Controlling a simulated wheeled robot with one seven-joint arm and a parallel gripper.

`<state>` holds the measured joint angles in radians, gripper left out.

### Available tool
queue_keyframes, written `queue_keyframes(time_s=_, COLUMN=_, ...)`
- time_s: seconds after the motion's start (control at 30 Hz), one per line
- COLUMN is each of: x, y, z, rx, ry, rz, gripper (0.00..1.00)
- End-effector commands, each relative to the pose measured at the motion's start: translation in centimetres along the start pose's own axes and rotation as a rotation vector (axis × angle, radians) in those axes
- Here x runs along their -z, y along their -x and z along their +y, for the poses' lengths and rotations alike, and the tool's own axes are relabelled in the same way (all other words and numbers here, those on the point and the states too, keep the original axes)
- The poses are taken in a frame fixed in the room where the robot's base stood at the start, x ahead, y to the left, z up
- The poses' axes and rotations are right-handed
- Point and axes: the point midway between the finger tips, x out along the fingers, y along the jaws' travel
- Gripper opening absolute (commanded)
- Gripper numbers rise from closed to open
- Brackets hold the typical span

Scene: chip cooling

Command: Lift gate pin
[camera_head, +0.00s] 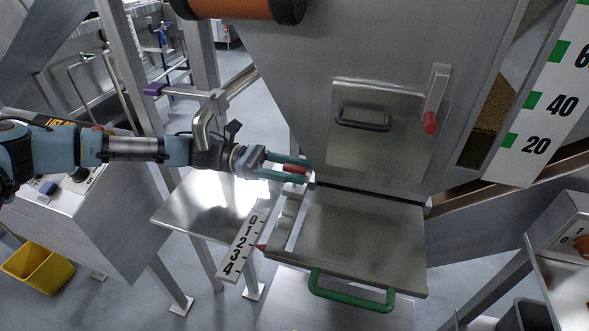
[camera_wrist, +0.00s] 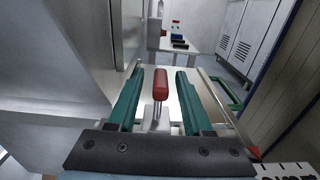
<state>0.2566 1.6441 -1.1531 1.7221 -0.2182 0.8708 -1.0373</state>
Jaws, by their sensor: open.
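The gate pin has a red grip (camera_head: 294,169) and stands at the left edge of the gate housing; its red grip (camera_wrist: 160,83) and thin metal shaft show in the wrist view. My gripper (camera_head: 306,171) is open, with its green fingers on either side of the red grip. In the wrist view my gripper (camera_wrist: 160,72) shows a gap between each finger and the pin. The slide gate (camera_head: 350,235) is a flat steel plate with a green handle (camera_head: 350,293) at its front. The pin's lower end is hidden in the head view.
A number scale (camera_head: 243,240) with a red pointer (camera_head: 261,248) is beside the gate. The steel hopper (camera_head: 300,75) rises behind it, with a hatch and a red-tipped lever (camera_head: 431,122). A steel table (camera_head: 205,205) is at left. A yellow bin (camera_head: 38,270) stands on the floor.

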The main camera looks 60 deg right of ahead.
Motion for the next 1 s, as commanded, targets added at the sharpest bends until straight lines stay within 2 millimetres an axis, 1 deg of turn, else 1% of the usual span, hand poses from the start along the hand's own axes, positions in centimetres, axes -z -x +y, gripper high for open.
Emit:
queue_keyframes(time_s=0.07, x=0.1, y=0.3, z=0.0, rx=-0.001, ry=0.0, rz=0.001, gripper=0.5)
queue_keyframes(time_s=0.17, x=0.3, y=1.5, z=0.1, rx=-0.002, ry=-0.001, rz=0.002, gripper=0.5)
queue_keyframes(time_s=0.5, x=0.4, y=8.0, z=0.1, rx=-0.004, ry=-0.001, rz=0.004, gripper=0.5)
queue_keyframes(time_s=0.6, x=0.3, y=9.4, z=0.1, rx=-0.002, ry=-0.001, rz=0.003, gripper=0.5)
queue_keyframes(time_s=0.7, x=0.2, y=10.3, z=0.0, rx=-0.001, ry=-0.001, rz=0.001, gripper=0.5)
queue_keyframes(time_s=0.8, x=0.1, y=10.8, z=0.0, rx=-0.002, ry=0.0, rz=0.0, gripper=0.5)
queue_keyframes(time_s=1.0, x=0.0, y=10.8, z=0.0, rx=-0.001, ry=0.0, rz=0.0, gripper=0.5)
